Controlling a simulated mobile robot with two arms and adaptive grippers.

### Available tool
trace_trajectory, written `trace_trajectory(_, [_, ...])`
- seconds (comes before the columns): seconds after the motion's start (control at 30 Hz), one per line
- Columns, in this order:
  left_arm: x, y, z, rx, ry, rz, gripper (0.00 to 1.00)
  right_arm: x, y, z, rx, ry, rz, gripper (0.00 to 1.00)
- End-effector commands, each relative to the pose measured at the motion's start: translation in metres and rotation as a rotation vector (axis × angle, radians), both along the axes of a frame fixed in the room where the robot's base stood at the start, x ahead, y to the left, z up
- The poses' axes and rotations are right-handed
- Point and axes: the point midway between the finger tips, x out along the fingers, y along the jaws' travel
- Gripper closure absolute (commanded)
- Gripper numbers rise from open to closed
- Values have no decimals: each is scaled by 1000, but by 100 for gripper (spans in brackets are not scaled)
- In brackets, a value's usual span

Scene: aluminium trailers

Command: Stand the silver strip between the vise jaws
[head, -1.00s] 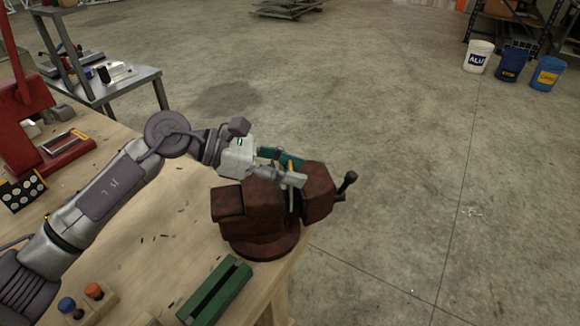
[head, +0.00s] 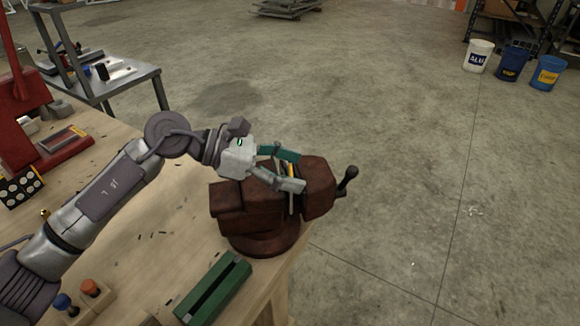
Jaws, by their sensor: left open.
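The dark red-brown vise (head: 262,210) stands at the right corner of the wooden bench, its jaws apart by a narrow gap. The silver strip (head: 291,200) stands about upright in that gap, a thin pale edge showing; its lower end is hidden by the vise. My left gripper (head: 294,170) reaches in from the left above the vise. Its teal and grey fingers are spread on either side of the strip's upper part, where a yellow patch shows. Whether a finger still touches the strip is too small to tell. My right gripper is not in view.
A green slotted block (head: 213,290) lies on the bench in front of the vise. The vise handle (head: 347,180) sticks out to the right. A red press (head: 20,110) stands at the left. Small dark shavings lie on the bench (head: 190,225).

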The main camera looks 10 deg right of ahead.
Motion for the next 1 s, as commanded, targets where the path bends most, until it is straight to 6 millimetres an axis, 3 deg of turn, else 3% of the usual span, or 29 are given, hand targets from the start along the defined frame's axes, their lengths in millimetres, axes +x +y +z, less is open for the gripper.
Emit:
trace_trajectory(0.17, [3,10,4,1,0,3,31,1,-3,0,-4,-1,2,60])
trace_trajectory(0.5, [14,73,30,1,-1,5,31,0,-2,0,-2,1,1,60])
trace_trajectory(0.7, [18,100,43,-1,-1,2,31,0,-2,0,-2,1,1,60])
trace_trajectory(1.0, [19,110,47,0,-1,0,31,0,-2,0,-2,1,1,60])
